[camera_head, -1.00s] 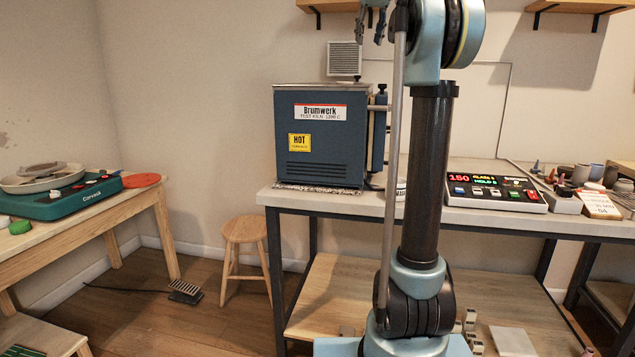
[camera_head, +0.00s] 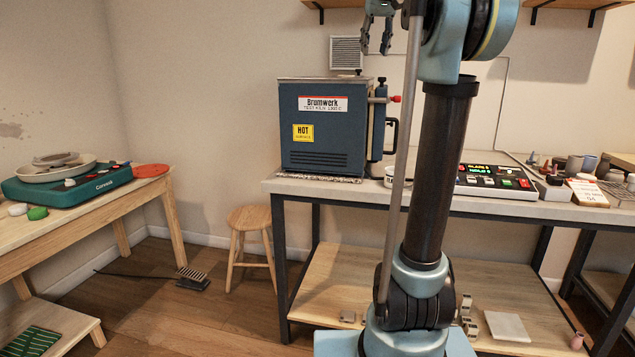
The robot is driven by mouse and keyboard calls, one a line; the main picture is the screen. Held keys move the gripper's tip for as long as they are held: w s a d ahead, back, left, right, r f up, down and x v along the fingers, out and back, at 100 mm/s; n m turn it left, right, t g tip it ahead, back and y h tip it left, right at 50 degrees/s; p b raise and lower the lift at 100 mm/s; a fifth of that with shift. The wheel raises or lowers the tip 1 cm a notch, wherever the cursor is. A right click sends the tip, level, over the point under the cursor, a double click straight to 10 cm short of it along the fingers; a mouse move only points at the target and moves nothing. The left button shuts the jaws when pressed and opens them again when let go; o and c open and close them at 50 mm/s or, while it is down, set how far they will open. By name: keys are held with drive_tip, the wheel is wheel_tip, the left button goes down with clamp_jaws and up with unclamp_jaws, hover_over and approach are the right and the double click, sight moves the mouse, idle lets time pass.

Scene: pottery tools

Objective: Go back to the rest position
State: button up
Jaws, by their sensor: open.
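My gripper (camera_head: 376,40) is at the top of the view, above and to the right of the kiln. Its fingers hang down, spread apart, with nothing between them. My arm rises through the middle of the view and bends at the top right. The blue Brumwerk test kiln (camera_head: 325,130) stands on the grey-topped bench (camera_head: 300,187) behind my arm, with a yellow HOT label on its side.
A control box (camera_head: 494,180) and several pots (camera_head: 575,163) stand on the bench at the right. A pottery wheel (camera_head: 75,185) sits on the left table. A wooden stool (camera_head: 250,222) and a pedal (camera_head: 192,280) stand on the floor between them. Wall shelves hang above.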

drive_tip(key=s+f, duration=1.1)
drive_tip(key=f, duration=0.7)
drive_tip(key=s+d+f+m+g, duration=0.1)
drive_tip(key=s+f, duration=1)
drive_tip(key=f, duration=0.8)
drive_tip(key=s+f+g, duration=0.1)
drive_tip(key=s+f, duration=1.1)
drive_tip(key=f, duration=0.7)
drive_tip(key=shift+d+h, duration=0.15)
drive_tip(key=shift+h, duration=0.15)
drive_tip(key=shift+w+f, duration=0.2)
drive_tip(key=shift+w, duration=0.2)
